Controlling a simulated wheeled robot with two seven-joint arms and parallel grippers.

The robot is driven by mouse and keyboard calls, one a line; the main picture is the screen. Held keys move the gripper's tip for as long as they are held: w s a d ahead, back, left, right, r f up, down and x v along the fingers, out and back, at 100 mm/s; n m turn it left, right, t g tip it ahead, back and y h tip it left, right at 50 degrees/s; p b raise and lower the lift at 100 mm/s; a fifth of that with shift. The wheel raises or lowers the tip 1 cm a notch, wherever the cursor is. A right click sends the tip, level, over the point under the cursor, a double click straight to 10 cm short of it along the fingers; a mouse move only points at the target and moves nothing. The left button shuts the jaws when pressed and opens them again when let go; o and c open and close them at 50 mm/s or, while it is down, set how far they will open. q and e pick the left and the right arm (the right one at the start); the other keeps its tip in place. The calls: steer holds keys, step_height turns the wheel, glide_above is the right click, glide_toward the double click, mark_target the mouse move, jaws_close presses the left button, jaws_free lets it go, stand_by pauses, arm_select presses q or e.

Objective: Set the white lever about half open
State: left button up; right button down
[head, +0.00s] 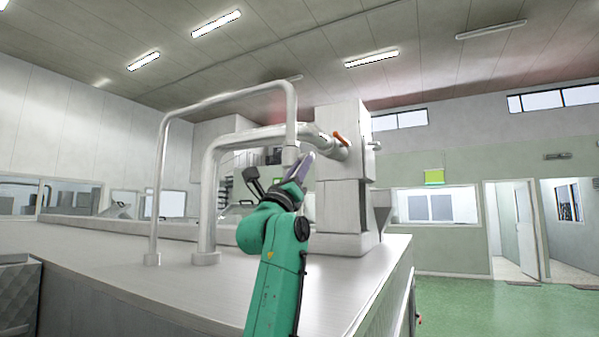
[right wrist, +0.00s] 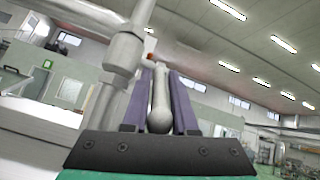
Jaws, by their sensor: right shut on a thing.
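The white lever (right wrist: 160,105) runs between the two purple fingers of my right gripper in the right wrist view, its rounded end toward the camera. My right gripper (right wrist: 160,88) is shut on it. In the head view my right gripper (head: 303,166) is raised beside the white pipework above the steel surface. I cannot make out the lever clearly there. A vertical white pipe (right wrist: 123,55) stands just left of the fingers in the right wrist view. My left gripper is not in view.
A red-orange handle (head: 340,138) sits on the thick white pipe (head: 240,139) behind my right gripper. A thin bent pipe (head: 163,185) rises at the left. The broad steel top (head: 150,290) is clear in front. Green floor (head: 480,305) is open at the right.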

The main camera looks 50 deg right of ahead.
steer(key=shift+s+d+r+h, duration=0.1)
steer(key=shift+h, duration=0.2)
steer(key=c, duration=1.1)
jaws_free()
steer(key=shift+o, duration=1.4)
steer(key=shift+d, duration=0.15)
steer(key=shift+w+d+f, duration=0.2)
steer(key=shift+d+f, duration=0.05)
steer(key=shift+d, duration=0.15)
steer(key=b+v, duration=0.8)
steer(key=v, duration=0.6)
steer(key=shift+a+b, duration=0.2)
steer(key=shift+b, duration=0.1)
steer(key=shift+s+f, duration=0.1)
steer(key=shift+f, duration=0.05)
